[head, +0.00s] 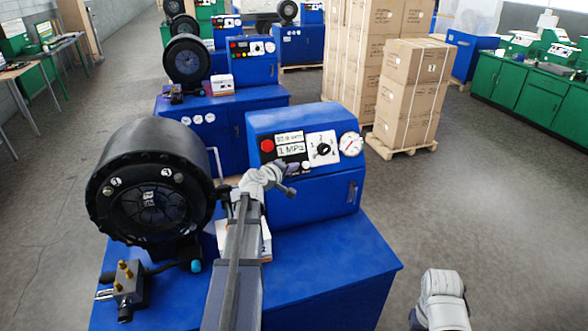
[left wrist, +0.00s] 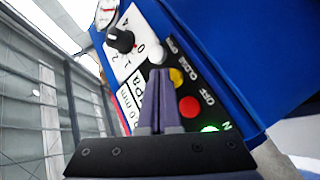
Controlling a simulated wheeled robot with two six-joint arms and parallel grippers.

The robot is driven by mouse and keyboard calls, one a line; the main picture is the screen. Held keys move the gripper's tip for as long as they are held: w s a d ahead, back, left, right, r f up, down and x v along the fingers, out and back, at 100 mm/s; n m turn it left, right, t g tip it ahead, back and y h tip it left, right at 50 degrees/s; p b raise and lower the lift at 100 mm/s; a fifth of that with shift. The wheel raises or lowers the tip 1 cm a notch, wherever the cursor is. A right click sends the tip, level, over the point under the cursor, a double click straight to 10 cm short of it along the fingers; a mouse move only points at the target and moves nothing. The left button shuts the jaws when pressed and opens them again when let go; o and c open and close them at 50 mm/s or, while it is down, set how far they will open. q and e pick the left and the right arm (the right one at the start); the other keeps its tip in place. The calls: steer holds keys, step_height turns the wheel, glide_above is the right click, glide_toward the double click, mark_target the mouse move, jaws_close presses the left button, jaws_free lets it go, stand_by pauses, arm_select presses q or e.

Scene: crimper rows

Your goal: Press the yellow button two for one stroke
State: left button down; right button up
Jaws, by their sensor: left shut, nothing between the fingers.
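The yellow button (left wrist: 177,77) shows in the left wrist view on a black strip of the blue machine's panel, between a white button (left wrist: 157,54) and a red button (left wrist: 190,106). My left gripper (left wrist: 160,72) is shut and empty, its fingertips close beside the yellow button. I cannot tell whether they touch it. In the head view my left gripper (head: 286,166) is at the lower edge of the panel, and the yellow button is hidden there. The white button (head: 307,165) shows just right of it. My right gripper's fingers are not in view.
The panel also carries a red knob (head: 267,145), a black dial (head: 323,148) and a gauge (head: 350,144). A round black crimper head (head: 150,185) stands at left. A lit green button (left wrist: 209,129) is beyond the red one. Stacked boxes (head: 410,95) stand behind at right.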

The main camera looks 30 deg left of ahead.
arm_select(q)
steer(key=shift+w+a+f, duration=0.25)
steer(key=shift+a, duration=0.05)
stand_by(0.9)
steer(key=shift+s+d+r, duration=0.5)
steer(key=shift+d, duration=0.1)
steer(key=shift+p, duration=0.3)
steer(key=s+d+r+p, duration=0.2)
steer(key=d, duration=0.1)
steer(key=shift+s+r+p, duration=0.35)
steer(key=shift+r, duration=0.05)
stand_by(1.3)
